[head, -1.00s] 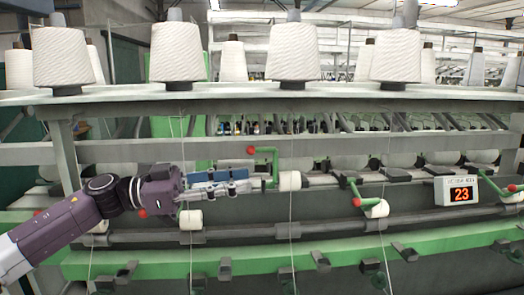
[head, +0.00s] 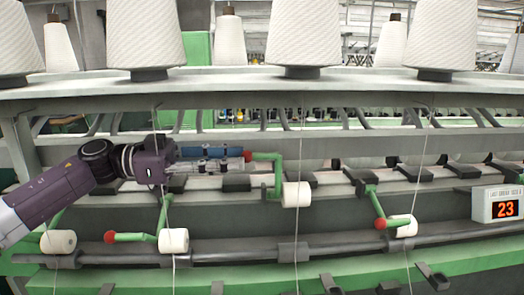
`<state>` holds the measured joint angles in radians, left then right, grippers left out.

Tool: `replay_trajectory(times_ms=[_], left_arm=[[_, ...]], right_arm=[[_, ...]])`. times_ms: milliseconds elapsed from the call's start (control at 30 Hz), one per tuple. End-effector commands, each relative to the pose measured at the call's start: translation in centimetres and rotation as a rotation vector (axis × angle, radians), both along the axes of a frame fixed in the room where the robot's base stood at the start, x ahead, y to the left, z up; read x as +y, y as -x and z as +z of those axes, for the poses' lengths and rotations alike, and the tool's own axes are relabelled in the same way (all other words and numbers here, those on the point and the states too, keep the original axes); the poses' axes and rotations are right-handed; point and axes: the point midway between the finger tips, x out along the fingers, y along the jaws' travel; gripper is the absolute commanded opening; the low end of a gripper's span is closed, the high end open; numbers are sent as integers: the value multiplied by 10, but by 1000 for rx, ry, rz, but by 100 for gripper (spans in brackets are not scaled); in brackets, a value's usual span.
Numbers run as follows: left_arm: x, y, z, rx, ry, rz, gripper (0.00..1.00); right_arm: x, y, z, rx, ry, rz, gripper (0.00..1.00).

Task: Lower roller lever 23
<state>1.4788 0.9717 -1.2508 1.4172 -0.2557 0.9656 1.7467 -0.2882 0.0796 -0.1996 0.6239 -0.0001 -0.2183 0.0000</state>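The roller lever in front of my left gripper is a green crank (head: 277,178) with a red ball knob (head: 248,156). It stands raised, its arm bent level to the left at the top, above a white roller (head: 296,195). My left gripper (head: 240,160) reaches in from the left with its fingertips at the red knob. The fingers look apart; whether they touch the knob cannot be told. The display (head: 504,209) at the right reads 23. My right gripper is not in view.
Two other green levers have lower red knobs: one at left (head: 110,237), one at right (head: 381,224), each beside a white roller. A long grey rail (head: 345,248) runs below. White yarn cones (head: 303,35) stand on the shelf above, with threads hanging down in front.

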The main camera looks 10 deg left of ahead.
Motion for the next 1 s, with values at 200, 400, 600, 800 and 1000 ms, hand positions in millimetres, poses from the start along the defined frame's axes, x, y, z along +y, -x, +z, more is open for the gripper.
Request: replay_trajectory(times_ms=[200, 400, 600, 800, 1000], left_arm=[[-37, -6, 4, 1, 0, -6, 28], [-58, -11, 3, 0, 1, -3, 28], [-63, -12, 0, 0, 1, -1, 28], [-63, -12, 0, 0, 1, -1, 21], [-63, -12, 1, 0, 1, -1, 0]], right_arm=[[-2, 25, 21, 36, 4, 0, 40], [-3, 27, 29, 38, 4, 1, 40], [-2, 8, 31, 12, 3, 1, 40], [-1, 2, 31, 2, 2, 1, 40], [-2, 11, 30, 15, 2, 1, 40]])
